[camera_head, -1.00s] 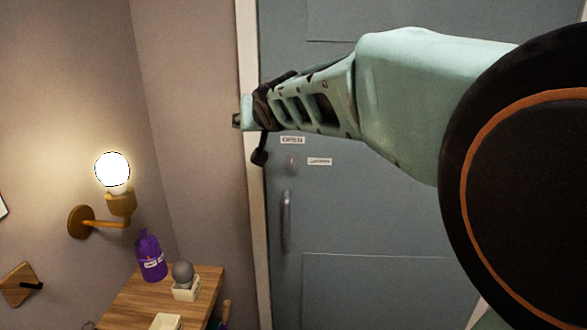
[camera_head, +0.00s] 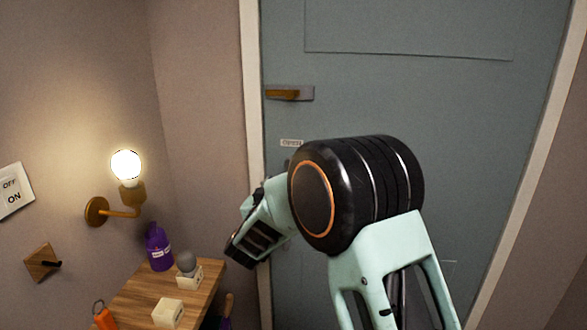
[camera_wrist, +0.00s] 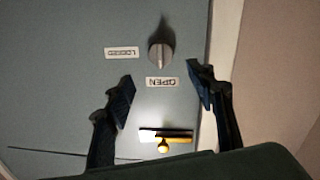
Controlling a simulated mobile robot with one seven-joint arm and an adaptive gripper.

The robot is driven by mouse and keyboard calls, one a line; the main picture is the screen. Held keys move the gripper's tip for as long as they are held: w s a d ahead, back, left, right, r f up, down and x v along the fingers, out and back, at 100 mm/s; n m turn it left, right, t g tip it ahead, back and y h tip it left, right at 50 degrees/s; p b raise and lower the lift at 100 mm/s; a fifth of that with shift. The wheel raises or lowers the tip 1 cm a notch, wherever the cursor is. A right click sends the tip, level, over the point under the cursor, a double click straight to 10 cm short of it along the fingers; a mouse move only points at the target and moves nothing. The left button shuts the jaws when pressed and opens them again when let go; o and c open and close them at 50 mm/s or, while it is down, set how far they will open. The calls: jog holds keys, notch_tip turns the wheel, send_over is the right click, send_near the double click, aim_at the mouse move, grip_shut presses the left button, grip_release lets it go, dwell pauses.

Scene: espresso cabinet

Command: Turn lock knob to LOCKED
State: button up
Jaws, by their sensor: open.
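The lock knob (camera_wrist: 161,54) is a round grey knob on the blue-grey door (camera_head: 420,95). In the wrist view, which shows the labels upside down, the LOCKED label (camera_wrist: 121,53) is left of the knob and the OPEN label (camera_wrist: 162,82) is below it. The OPEN label also shows in the head view (camera_head: 291,143); there my arm hides the knob and the LOCKED label. My gripper (camera_wrist: 161,77) is open and empty, its fingers spread to either side of the OPEN label, with the knob just beyond the fingertips. I see no contact with the knob.
A brass lever on a plate (camera_head: 289,94) is on the door above the labels. At left, a wooden table (camera_head: 140,291) holds a purple bottle (camera_head: 158,248), small white blocks and an orange item. A lit wall lamp (camera_head: 126,166) and an OFF/ON switch (camera_head: 12,191) are on the wall.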

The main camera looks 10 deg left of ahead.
jog(key=w+p, duration=0.2)
jog(key=w, duration=0.8)
jog(key=shift+w+d, duration=0.15)
jog(key=shift+d, duration=0.3)
jog(key=shift+c, duration=0.3)
jog(key=c, duration=1.1)
jog(key=shift+b, duration=0.35)
jog(key=shift+d+m+g+y+b, duration=0.2)
jog(key=shift+m+y+b, duration=0.1)
jog(key=shift+m+b, duration=3.75)
jog(key=shift+d+m+g+y+b, duration=0.1)
jog(key=shift+m+g+y+b, duration=0.15)
jog(key=shift+m+b, duration=3.8)
jog(key=shift+m, duration=0.5)
